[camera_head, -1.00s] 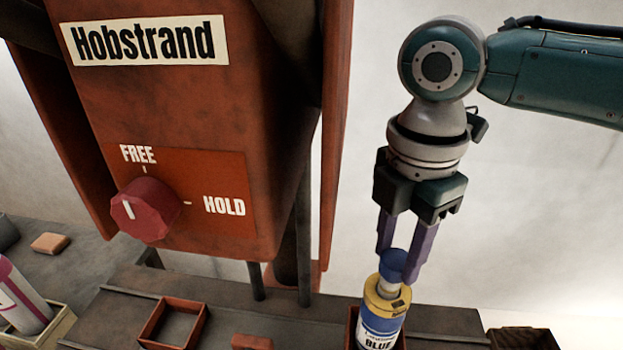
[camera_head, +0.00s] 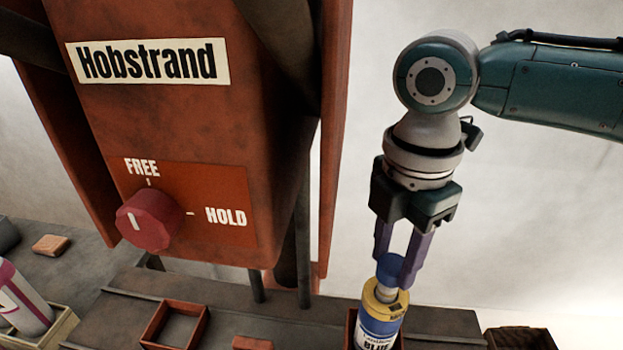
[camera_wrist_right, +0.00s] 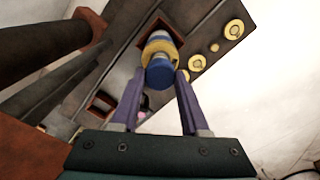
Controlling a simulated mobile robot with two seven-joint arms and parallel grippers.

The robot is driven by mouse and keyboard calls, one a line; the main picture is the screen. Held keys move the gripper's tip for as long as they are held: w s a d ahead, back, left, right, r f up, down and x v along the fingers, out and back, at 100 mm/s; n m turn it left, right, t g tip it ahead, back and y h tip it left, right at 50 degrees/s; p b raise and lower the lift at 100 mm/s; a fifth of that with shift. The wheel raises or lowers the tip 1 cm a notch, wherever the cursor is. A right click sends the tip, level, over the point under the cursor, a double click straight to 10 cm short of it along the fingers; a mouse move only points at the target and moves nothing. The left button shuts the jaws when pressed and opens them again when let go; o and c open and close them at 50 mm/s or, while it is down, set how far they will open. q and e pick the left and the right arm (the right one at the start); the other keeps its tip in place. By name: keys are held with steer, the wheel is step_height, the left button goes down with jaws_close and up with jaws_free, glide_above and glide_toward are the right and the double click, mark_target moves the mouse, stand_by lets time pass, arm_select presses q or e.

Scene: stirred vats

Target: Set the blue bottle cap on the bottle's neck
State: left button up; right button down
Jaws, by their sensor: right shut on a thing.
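The blue bottle cap (camera_head: 390,267) is between the fingers of my right gripper (camera_head: 398,268), which is shut on it. The bottle (camera_head: 378,325) stands below, with a yellow shoulder, a pale neck and a blue label reading BLUE. The cap is over the neck, and part of the pale neck shows under it; I cannot tell whether it is seated. In the right wrist view the cap (camera_wrist_right: 160,74) lies in front of the bottle's yellow shoulder (camera_wrist_right: 159,50), between the fingertips (camera_wrist_right: 161,78). My left gripper is not in view.
The bottle stands in a red square holder (camera_head: 351,322). An empty red tray (camera_head: 152,327) is to the left on the dark bench. A red machine (camera_head: 270,180) with a FREE/HOLD knob (camera_head: 150,219) rises at left. A white-and-magenta bottle (camera_head: 25,300) stands in a pale box at far left.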

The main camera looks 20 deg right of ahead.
steer(key=shift+f, duration=0.15)
stand_by(0.5)
steer(key=shift+f+b, duration=0.6)
steer(key=shift+f, duration=0.25)
steer(key=shift+c, duration=1.6)
jaws_free()
step_height(320, 180, up, 10)
steer(key=shift+r, duration=0.1)
